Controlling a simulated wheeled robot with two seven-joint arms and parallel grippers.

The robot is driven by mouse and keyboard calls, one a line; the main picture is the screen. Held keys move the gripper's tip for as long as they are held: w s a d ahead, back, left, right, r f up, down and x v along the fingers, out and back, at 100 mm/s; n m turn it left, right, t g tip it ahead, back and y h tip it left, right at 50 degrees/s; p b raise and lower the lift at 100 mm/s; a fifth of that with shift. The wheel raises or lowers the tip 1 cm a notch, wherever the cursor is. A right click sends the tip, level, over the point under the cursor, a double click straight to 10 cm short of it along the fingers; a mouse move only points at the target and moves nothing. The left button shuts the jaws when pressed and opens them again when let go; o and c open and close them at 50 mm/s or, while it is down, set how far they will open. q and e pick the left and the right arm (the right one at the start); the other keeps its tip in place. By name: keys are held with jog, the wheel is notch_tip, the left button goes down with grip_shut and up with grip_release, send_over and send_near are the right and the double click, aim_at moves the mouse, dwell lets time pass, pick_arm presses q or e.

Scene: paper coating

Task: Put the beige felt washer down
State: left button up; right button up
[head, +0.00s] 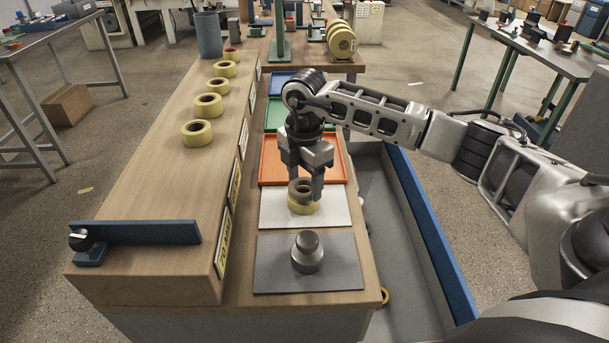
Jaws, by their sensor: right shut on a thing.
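My right gripper (305,182) points down over the white mat (338,207) and is shut on a dull beige-brown ring, the felt washer (300,187). The washer is right at the top of a yellow ring (303,207), which is on the white mat. I cannot tell whether the washer rests on the yellow ring or is held just above it. The fingers partly hide the washer. My left gripper is not in view.
A grey mat with a knobbed metal weight (307,252) lies in front. An orange tray (275,160), a green tray and a blue tray lie behind. Several yellow rings (197,132) stand on the raised wooden ledge at left. A blue-edged bin (425,220) is at right.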

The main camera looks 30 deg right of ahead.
jog(key=shift+f+b, duration=0.3)
jog(key=shift+f, duration=0.15)
jog(key=o, duration=1)
jog(key=shift+c, duration=0.2)
notch_tip(320, 180, up, 13)
jog(key=shift+b, duration=0.4)
jog(key=shift+f, duration=0.1)
